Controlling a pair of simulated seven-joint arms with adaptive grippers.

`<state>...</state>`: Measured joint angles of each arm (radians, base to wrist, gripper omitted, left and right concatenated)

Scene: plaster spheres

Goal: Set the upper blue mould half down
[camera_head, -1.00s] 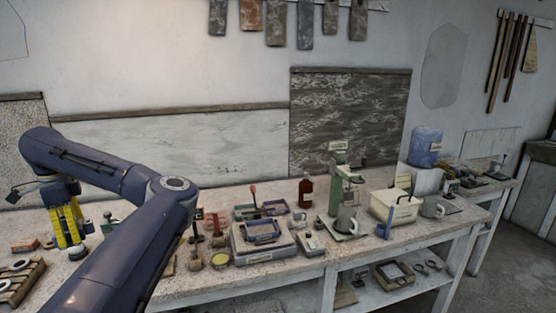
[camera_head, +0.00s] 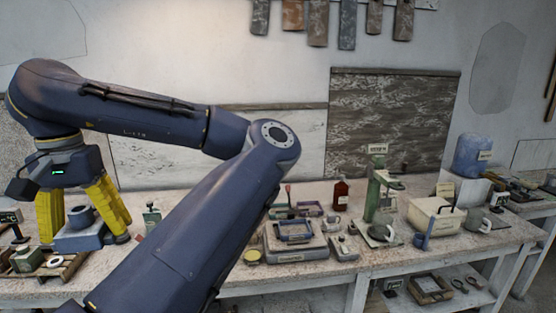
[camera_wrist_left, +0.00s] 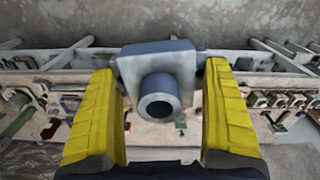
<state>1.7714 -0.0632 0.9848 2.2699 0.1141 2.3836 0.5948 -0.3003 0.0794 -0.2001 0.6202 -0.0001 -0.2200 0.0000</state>
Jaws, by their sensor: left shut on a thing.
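The upper blue mould half (camera_head: 84,240) is a blue-grey block with a round hollow collar on top. My left gripper (camera_head: 83,236) is shut on it, with one yellow finger on each side. In the left wrist view, the mould half (camera_wrist_left: 158,62) sits between the yellow fingers (camera_wrist_left: 160,80), its collar facing the camera. It is over the left part of the bench in the head view. Whether its underside touches anything is hidden. I cannot make out a lower mould half. My right gripper is not in view.
A wooden rack (camera_head: 50,268) with small items lies at the front left. A green bottle (camera_head: 152,217) stands just right of the gripper. A grey tray unit (camera_head: 295,248), a green press (camera_head: 377,195) and a cream tub (camera_head: 432,217) stand farther right. My forearm hides the bench's middle.

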